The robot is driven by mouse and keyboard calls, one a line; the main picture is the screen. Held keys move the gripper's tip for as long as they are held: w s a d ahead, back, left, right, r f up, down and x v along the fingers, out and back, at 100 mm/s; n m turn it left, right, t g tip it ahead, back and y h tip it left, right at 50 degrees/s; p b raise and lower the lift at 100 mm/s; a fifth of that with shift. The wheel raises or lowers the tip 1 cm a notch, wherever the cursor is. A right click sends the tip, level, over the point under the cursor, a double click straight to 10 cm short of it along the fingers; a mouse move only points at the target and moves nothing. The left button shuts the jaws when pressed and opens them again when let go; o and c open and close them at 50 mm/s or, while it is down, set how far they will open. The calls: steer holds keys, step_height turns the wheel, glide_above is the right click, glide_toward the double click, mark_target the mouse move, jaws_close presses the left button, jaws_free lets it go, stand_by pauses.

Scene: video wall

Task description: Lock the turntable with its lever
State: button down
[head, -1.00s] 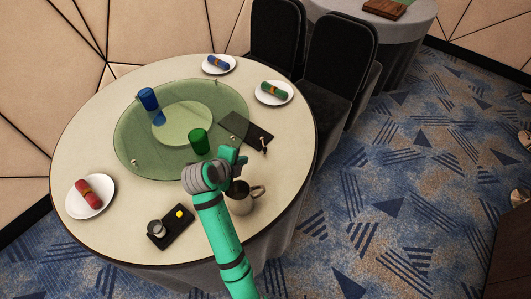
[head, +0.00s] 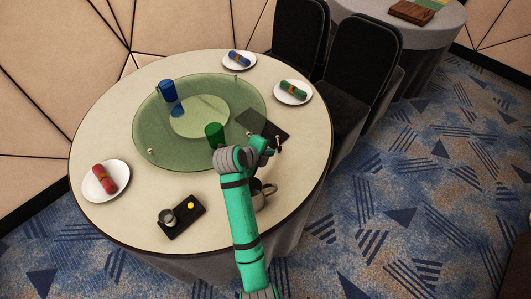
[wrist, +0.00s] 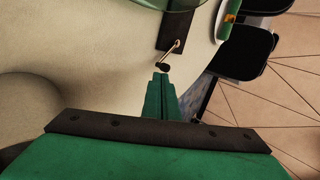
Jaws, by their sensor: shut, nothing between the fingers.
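The round green glass turntable (head: 150,130) lies on the cream round table. A dark plate (head: 258,121) sits at its right edge, and a short metal lever (head: 278,141) with a dark knob stands at the plate's near end. In the wrist view the lever (wrist: 175,47) slants across the end of the plate (wrist: 173,28), its knob toward my gripper. My gripper (head: 268,147) is shut and empty, close beside the knob. In the wrist view its fingertips (wrist: 161,80) point at the knob with a small gap visible; whether they touch is hard to tell.
A blue cup (head: 167,91) and a green cup (head: 214,134) stand on the turntable. A metal jug (head: 262,194) is partly hidden by my arm. A black tray (head: 182,216) and plates with rolled napkins lie around. Black chairs (head: 357,85) stand at right.

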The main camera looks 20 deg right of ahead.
steer(key=shift+x, duration=2.4)
